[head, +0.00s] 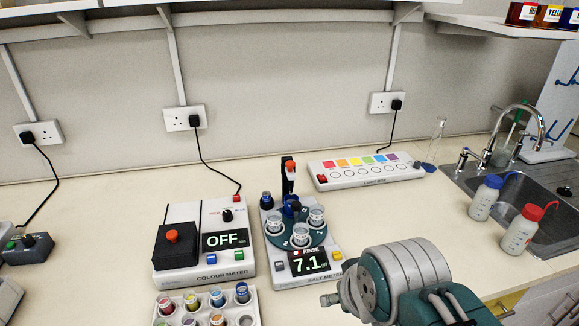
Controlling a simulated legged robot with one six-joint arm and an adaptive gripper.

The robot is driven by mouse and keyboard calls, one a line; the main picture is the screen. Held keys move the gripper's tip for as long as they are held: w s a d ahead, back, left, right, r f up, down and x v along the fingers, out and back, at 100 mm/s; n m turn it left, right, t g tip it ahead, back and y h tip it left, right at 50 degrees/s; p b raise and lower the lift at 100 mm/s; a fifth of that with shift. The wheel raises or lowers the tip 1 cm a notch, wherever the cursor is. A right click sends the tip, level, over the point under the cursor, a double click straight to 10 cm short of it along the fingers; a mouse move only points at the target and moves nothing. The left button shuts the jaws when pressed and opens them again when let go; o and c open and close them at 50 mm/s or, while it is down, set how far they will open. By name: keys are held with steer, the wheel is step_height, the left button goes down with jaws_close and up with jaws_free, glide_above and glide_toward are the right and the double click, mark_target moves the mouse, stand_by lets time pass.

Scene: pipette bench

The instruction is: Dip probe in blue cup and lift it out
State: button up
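The salt meter (310,276) stands mid-bench, its screen reading 7.1 with a small word that looks like "RINSE". A teal round plate (286,240) on it carries clear cups, among them a left one (274,224) and a right one (317,215). A dark upright post (288,180) with a red top rises behind the plate; I cannot tell which part is the probe. A dark blue-topped piece (266,198) stands at the plate's back left. A white rack (250,310) in front holds several coloured pots, including blue ones (242,290). My gripper is not in view; only my arm shows.
The colour meter (205,270), reading OFF, stands left of the salt meter. A light box (366,170) lies behind to the right. Two wash bottles (484,197) (520,230) stand beside the sink (540,190).

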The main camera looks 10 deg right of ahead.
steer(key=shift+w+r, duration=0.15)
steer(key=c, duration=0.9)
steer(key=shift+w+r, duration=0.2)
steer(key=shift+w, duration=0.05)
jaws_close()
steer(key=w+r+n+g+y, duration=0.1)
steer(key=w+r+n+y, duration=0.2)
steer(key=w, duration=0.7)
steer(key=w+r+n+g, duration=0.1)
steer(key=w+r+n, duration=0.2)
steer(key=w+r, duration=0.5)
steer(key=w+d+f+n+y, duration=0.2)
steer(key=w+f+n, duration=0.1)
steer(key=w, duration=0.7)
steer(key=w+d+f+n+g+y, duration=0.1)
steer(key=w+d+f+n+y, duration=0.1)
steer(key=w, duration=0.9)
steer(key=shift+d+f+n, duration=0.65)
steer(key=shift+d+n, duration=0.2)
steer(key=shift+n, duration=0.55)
